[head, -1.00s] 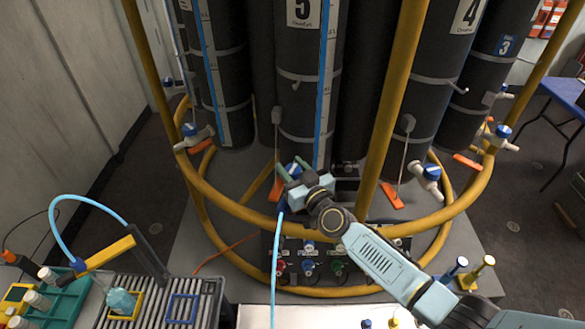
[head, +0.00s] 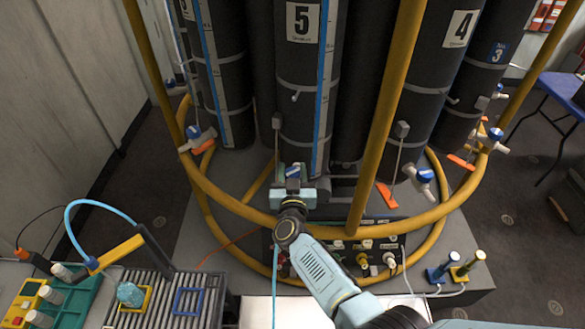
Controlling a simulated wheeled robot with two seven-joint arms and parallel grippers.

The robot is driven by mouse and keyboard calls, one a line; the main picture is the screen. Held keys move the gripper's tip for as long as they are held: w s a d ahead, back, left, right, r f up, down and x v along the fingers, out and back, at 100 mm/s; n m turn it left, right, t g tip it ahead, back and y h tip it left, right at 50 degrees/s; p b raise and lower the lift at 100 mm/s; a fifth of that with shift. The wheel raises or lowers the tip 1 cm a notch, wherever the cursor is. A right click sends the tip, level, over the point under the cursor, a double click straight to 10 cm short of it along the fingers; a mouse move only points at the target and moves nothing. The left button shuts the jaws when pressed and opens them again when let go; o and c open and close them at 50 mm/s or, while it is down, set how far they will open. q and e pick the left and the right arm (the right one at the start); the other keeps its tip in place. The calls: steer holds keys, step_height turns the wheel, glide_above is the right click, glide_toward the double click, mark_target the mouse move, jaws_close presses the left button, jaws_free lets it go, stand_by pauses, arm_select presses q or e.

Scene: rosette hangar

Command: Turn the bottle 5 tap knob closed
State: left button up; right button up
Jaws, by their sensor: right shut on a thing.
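Bottle 5 (head: 300,95) is a tall dark cylinder with a white "5" label, standing in the middle of the rosette. Its tap has a blue knob (head: 292,171) low on the front of the bottle. My right gripper (head: 292,178) reaches up from the lower right and is shut on the tap knob. The fingers and the gripper body cover most of the tap, so the knob's exact angle is hard to tell. My left gripper is not in view.
Yellow ring rails (head: 240,208) and a yellow upright (head: 386,115) surround the bottles close to my arm. Bottle 4 (head: 440,75) stands to the right with its own blue-knobbed tap (head: 424,175). A connector panel (head: 340,256) sits below, and a roller conveyor (head: 205,290) at lower left.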

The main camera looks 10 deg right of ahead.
steer(key=shift+a+m+g+h+b, duration=0.1)
steer(key=shift+m+g+h+b, duration=0.2)
steer(key=shift+m+h, duration=0.75)
steer(key=shift+h, duration=0.45)
steer(key=o, duration=1)
steer(key=shift+n+y, duration=0.25)
steer(key=shift+y, duration=0.05)
